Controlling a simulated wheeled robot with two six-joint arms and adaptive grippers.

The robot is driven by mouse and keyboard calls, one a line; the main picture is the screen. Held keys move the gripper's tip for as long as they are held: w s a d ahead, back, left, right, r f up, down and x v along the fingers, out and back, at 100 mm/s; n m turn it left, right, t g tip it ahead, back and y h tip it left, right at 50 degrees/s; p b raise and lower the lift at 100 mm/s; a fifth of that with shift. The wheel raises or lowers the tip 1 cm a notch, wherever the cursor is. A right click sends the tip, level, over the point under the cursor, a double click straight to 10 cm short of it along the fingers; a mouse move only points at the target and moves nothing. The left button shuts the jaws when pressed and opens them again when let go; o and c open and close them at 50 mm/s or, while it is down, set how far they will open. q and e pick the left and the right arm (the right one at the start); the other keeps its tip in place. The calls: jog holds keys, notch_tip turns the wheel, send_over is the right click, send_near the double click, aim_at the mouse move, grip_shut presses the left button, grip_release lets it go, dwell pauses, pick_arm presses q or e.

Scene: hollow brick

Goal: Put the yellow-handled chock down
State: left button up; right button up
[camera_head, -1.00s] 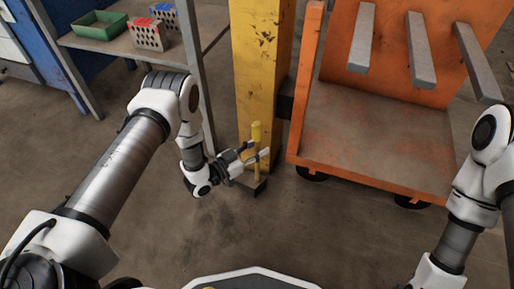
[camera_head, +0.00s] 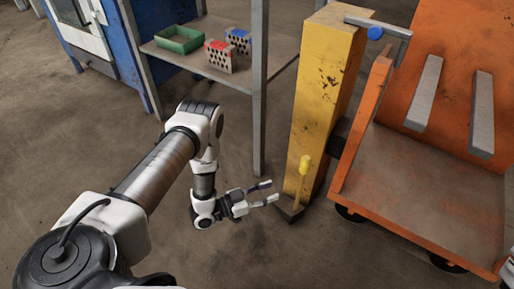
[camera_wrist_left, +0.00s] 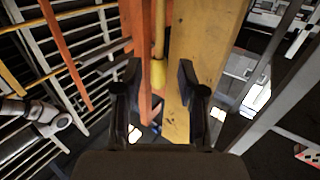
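The chock has a yellow upright handle (camera_head: 304,167) and a dark block (camera_head: 290,213) at its foot. It stands on the floor against the base of the yellow post (camera_head: 324,97), beside the orange cart. My left gripper (camera_head: 276,191) is open and empty, to the left of the handle, its fingers pointing toward it with a gap between. In the left wrist view the handle (camera_wrist_left: 158,72) shows beyond and between the open fingers (camera_wrist_left: 160,75). The block is not clear there. My right gripper is not in view.
The orange cart (camera_head: 418,199) with grey bars stands right of the post. A shelf table (camera_head: 277,53) at the back left holds a green tray (camera_head: 180,41), a red-topped brick (camera_head: 220,57) and a blue-topped brick (camera_head: 238,40). The floor (camera_head: 300,262) in front is clear.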

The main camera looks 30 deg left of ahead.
pick_arm(q)
jog(key=s+d+f+n+g+y, duration=0.3)
jog(key=s+f+n+g+y, duration=0.1)
jog(key=s+f+g+y, duration=0.3)
jog(key=s+a+r+n+g+y, duration=0.1)
jog(key=s+r+g, duration=0.1)
jog(key=s, duration=0.6)
jog(key=s+a+r+n+g+y, duration=0.1)
jog(key=s+a+n+g+y, duration=0.1)
jog(key=s+g, duration=0.3)
jog(key=s, duration=0.4)
jog(key=shift+r+n+g+y, duration=0.3)
jog(key=shift+r, duration=0.1)
jog(key=shift+a, duration=0.1)
